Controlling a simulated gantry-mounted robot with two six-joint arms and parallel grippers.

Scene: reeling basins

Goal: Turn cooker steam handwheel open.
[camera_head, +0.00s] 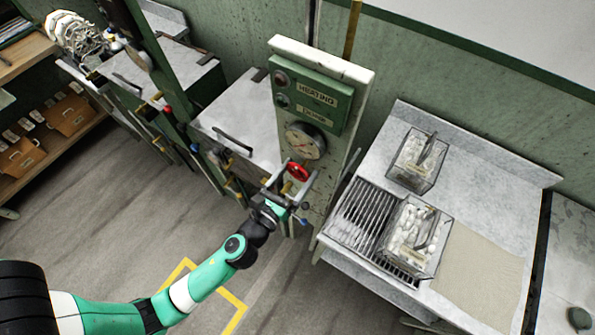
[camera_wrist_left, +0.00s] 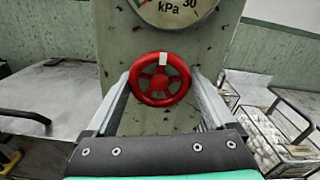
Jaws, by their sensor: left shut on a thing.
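The red steam handwheel (camera_head: 298,171) is on the front of the cooker's control post, below the round pressure gauge (camera_head: 305,141). In the left wrist view the handwheel (camera_wrist_left: 159,79) faces me, with a white mark at the top of its rim. My left gripper (camera_head: 292,179) reaches up from the lower left and is shut on the handwheel, one finger at each side of the rim. The fingers also show in the left wrist view (camera_wrist_left: 161,88). The gauge (camera_wrist_left: 178,8) is cut off at the top there. My right gripper is not in view.
The pale post carries a green labelled panel (camera_head: 308,92). On the right, a grey bench (camera_head: 480,190) holds two clear bins (camera_head: 418,160) (camera_head: 415,238) with white contents. A steel-topped basin unit (camera_head: 240,120) with levers stands left of the post. Open floor (camera_head: 120,215) lies at lower left.

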